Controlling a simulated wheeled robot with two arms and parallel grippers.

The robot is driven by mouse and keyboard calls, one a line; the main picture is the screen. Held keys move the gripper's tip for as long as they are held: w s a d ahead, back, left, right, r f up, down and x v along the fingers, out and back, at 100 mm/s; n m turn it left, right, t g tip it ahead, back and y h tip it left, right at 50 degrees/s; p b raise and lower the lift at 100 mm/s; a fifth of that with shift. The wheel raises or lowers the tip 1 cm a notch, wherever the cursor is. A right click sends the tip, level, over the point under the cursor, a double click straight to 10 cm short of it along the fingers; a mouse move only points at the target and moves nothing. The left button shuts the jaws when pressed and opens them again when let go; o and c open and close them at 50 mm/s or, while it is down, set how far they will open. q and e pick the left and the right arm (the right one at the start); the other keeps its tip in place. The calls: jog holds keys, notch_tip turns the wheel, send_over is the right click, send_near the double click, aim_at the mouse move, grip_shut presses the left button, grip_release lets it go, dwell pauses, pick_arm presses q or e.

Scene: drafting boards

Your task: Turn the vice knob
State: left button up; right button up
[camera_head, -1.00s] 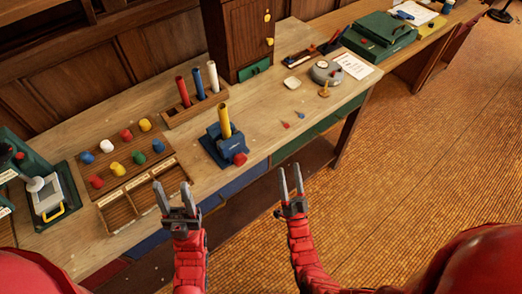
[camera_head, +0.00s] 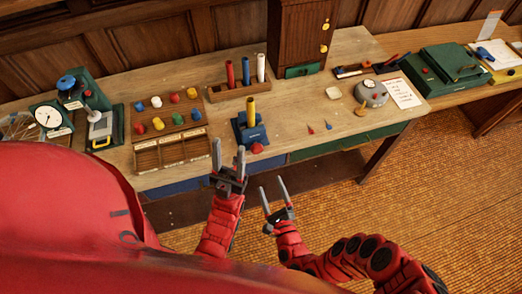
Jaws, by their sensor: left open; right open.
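The blue vice (camera_head: 249,130) stands on the wooden bench near its front edge, with a yellow tube (camera_head: 251,112) upright in it. Its red knob (camera_head: 257,148) faces the front edge. My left gripper (camera_head: 228,165) is open and empty, in front of the bench and a little left of the vice. My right gripper (camera_head: 273,198) is open and empty, lower in the picture and farther from the knob. Neither gripper touches the vice or the knob.
A board of coloured knobs (camera_head: 184,118) and a compartment tray (camera_head: 147,157) lie left of the vice. A wooden rack (camera_head: 218,95) with several tubes stands behind it. A wooden cabinet (camera_head: 299,35) stands at the back. Small pointed pieces (camera_head: 328,125) and a round gauge (camera_head: 371,93) lie to the right.

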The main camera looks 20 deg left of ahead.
jog(key=b, duration=0.5)
send_near(258, 152)
jog(key=x, duration=0.4)
jog(key=shift+w+a+f, duration=0.15)
jog(key=shift+w+a, duration=0.05)
jog(key=shift+w, duration=0.05)
jog(key=shift+w+a+r+p, duration=0.2)
jog(key=shift+w+a+p, duration=0.1)
jog(key=shift+w, duration=0.15)
jog(key=shift+w+a+r+p, duration=0.2)
jog(key=shift+w+a, duration=0.1)
jog(key=shift+w, duration=0.15)
jog(key=shift+w+a, duration=0.15)
jog(key=shift+w, duration=0.15)
jog(key=shift+w+a+f, duration=0.1)
jog(key=shift+w+a, duration=0.35)
jog(key=shift+w, duration=0.1)
jog(key=shift+x, duration=0.8)
jog(key=shift+d, duration=0.1)
jog(key=c, duration=1.4)
